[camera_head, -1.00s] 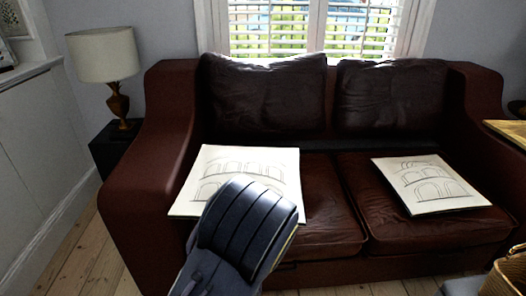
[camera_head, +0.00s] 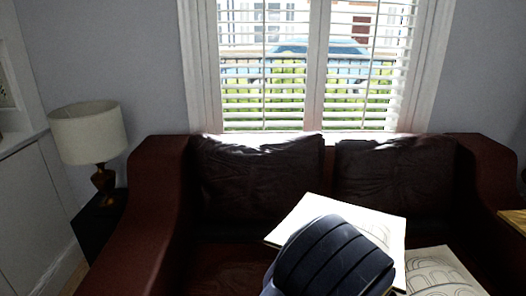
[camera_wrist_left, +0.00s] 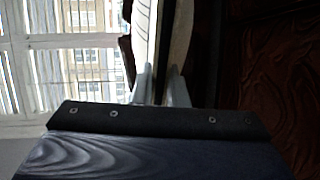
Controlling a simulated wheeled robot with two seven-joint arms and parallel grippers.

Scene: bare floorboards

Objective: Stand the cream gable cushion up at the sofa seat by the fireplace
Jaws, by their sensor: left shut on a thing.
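A flat cream cushion (camera_head: 308,212) with a line drawing of arches is tilted in front of the sofa's backrest in the head view. My left wrist covers its lower middle. In the left wrist view my left gripper (camera_wrist_left: 160,90) is shut on the edge of this cushion (camera_wrist_left: 145,28), which shows edge-on between the fingers. The fingertips are hidden in the head view. A second cream cushion (camera_head: 441,272) with arches lies on the right seat, partly cut off by the frame. The dark red leather sofa (camera_head: 165,195) stands under the window. My right gripper is out of view.
Two dark back cushions (camera_head: 255,180) lean against the sofa back. A lamp (camera_head: 90,135) stands on a dark side table (camera_head: 98,225) to the left. A wooden top (camera_head: 515,220) shows at the right edge. No fireplace can be made out.

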